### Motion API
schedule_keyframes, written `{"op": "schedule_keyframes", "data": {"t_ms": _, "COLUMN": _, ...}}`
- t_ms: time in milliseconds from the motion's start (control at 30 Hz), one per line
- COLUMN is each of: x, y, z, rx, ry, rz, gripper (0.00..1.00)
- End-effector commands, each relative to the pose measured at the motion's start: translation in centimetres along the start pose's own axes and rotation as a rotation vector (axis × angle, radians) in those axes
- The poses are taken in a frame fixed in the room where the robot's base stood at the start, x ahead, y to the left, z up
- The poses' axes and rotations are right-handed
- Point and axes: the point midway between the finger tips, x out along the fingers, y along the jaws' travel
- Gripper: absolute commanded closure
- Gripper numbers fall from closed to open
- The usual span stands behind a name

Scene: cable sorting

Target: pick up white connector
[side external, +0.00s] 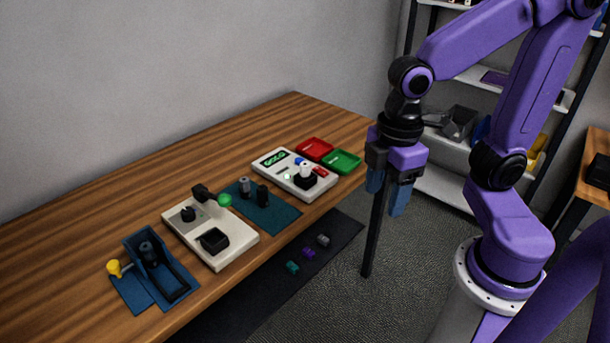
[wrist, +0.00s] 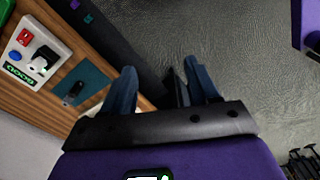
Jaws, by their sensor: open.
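A small white piece (side external: 306,169), which looks like the white connector, sits on or against a black block (side external: 305,181) on the white test box with a green display (side external: 270,162). It also shows in the wrist view (wrist: 36,65) at the far left. My gripper (side external: 387,196) points down with blue fingers apart and nothing between them. It is off the table's front edge, to the right of the box and well away from the white piece. In the wrist view the open fingers (wrist: 160,70) show mid-picture.
A red tray (side external: 314,148) and green tray (side external: 342,162) stand behind the box. A teal mat (side external: 280,219), a second white device (side external: 238,240) and a blue holder (side external: 150,262) lie to the left. Small coloured pieces (side external: 308,252) rest on a dark strip below the table edge.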

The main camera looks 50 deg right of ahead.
Motion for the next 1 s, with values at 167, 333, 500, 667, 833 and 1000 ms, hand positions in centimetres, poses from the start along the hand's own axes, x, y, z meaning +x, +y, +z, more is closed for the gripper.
{"op": "schedule_keyframes", "data": {"t_ms": 167, "x": -1.4, "y": 5.9, "z": -3.3, "rx": -0.054, "ry": -0.007, "rz": 0.003, "gripper": 0.40}}
{"op": "schedule_keyframes", "data": {"t_ms": 333, "x": -2.4, "y": 12.2, "z": -4.9, "rx": -0.113, "ry": -0.014, "rz": 0.002, "gripper": 0.40}}
{"op": "schedule_keyframes", "data": {"t_ms": 500, "x": -3.1, "y": 18.9, "z": -5.0, "rx": -0.174, "ry": -0.020, "rz": -0.001, "gripper": 0.40}}
{"op": "schedule_keyframes", "data": {"t_ms": 667, "x": -3.4, "y": 24.9, "z": -3.6, "rx": -0.229, "ry": -0.023, "rz": -0.005, "gripper": 0.40}}
{"op": "schedule_keyframes", "data": {"t_ms": 833, "x": -3.6, "y": 29.3, "z": -1.7, "rx": -0.275, "ry": -0.025, "rz": -0.008, "gripper": 0.40}}
{"op": "schedule_keyframes", "data": {"t_ms": 1000, "x": -3.5, "y": 30.9, "z": -0.7, "rx": -0.298, "ry": -0.025, "rz": -0.010, "gripper": 0.40}}
